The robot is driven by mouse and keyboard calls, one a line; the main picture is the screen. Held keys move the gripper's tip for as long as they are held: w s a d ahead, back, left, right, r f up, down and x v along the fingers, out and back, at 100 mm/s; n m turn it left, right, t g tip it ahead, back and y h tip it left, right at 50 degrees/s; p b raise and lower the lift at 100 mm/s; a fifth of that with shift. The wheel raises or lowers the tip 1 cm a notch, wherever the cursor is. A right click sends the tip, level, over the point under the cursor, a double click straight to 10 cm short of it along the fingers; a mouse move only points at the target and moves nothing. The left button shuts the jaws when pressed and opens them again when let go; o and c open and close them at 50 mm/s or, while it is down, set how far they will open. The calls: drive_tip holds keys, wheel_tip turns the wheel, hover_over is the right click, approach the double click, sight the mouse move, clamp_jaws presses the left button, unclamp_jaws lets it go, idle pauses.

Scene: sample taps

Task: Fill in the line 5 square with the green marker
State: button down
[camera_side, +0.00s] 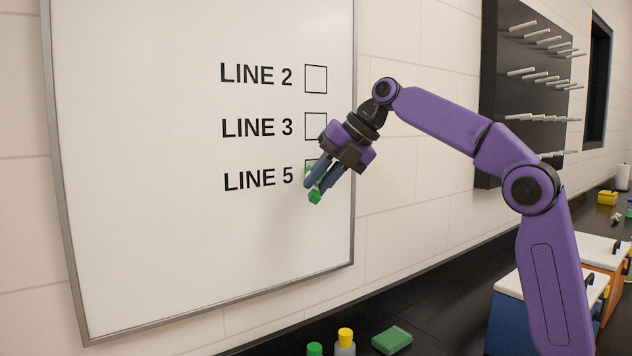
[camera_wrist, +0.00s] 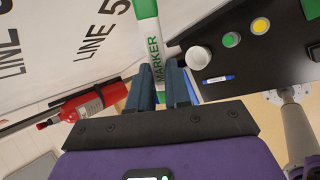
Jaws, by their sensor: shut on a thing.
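My gripper (camera_side: 318,184) is shut on the green marker (camera_side: 315,197), in front of the whiteboard (camera_side: 200,240) by the line 5 square (camera_side: 307,162). The gripper hides most of that square. A green patch shows at the square's left part; I cannot tell whether it is ink or the marker's other end. In the wrist view the marker (camera_wrist: 157,60) has a white body with green parts and the word MARKER, and sits between the two fingers (camera_wrist: 160,86). I cannot tell whether its tip touches the board.
The line 2 square (camera_side: 316,79) and line 3 square (camera_side: 315,126) are empty where visible. Below the board, a dark counter holds a green block (camera_side: 392,340) and capped bottles (camera_side: 345,340). A red extinguisher (camera_wrist: 85,104), white cup (camera_wrist: 198,59) and blue marker (camera_wrist: 217,79) show in the wrist view.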

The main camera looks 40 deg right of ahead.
drive_tip(key=shift+d, duration=2.9)
drive_tip(key=shift+s, duration=2.95)
drive_tip(key=shift+s, duration=0.15)
drive_tip(key=shift+s, duration=1.35)
drive_tip(key=shift+a, duration=0.1)
drive_tip(key=shift+w+a+f, duration=0.35)
drive_tip(key=shift+w+a, duration=0.8)
drive_tip(key=shift+w, duration=0.1)
drive_tip(key=shift+w+a+f, duration=0.4)
drive_tip(key=shift+w+a, duration=0.7)
drive_tip(key=shift+w, duration=0.1)
drive_tip(key=shift+w+a+f, duration=0.35)
drive_tip(key=shift+w+a, duration=0.8)
drive_tip(key=shift+w, duration=0.1)
